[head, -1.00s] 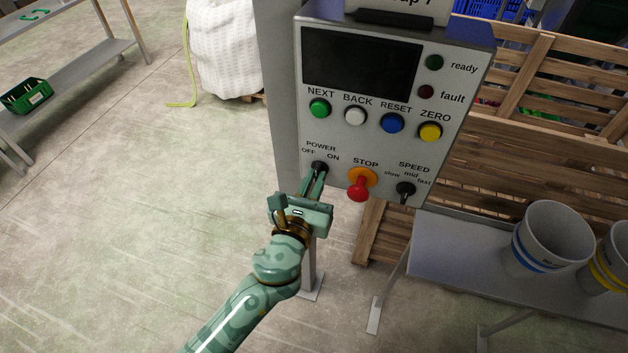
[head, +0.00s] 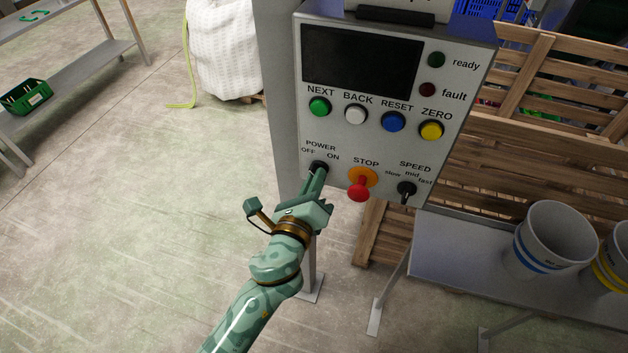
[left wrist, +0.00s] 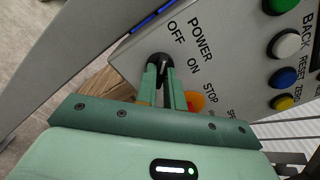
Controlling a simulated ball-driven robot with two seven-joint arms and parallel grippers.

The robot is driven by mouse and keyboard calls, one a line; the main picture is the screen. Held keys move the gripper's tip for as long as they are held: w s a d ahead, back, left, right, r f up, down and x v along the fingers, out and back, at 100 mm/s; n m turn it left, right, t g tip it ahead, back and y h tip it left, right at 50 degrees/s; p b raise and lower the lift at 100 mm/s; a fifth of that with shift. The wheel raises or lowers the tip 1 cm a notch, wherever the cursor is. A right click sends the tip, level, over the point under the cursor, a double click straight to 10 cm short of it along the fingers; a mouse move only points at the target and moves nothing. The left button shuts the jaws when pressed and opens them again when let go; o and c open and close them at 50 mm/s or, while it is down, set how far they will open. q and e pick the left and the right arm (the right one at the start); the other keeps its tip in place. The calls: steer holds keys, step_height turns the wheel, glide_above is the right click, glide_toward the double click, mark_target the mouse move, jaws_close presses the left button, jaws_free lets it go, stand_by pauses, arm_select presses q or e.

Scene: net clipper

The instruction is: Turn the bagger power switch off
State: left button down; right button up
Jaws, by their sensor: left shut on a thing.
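The power switch (head: 319,166) is a small black rotary knob under the POWER label at the lower left of the grey control panel (head: 345,140). OFF is printed to its left and ON to its right. My left gripper (head: 317,178) reaches up to it from below, its fingers shut on the knob. In the left wrist view the two green fingers (left wrist: 163,80) close around the black knob (left wrist: 160,60), below the OFF and ON words. The fingers partly hide the knob, and I cannot tell which way it points. My right gripper is not in view.
The red STOP button (head: 359,188) on its orange base is close right of my fingers, then the black speed knob (head: 406,189). The display (head: 360,60) is dark. A bench with buckets (head: 552,240) stands at right. Floor left of my arm is clear.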

arm_select(q)
steer(key=shift+f, duration=0.1)
stand_by(0.3)
steer(key=c, duration=1.5)
jaws_free()
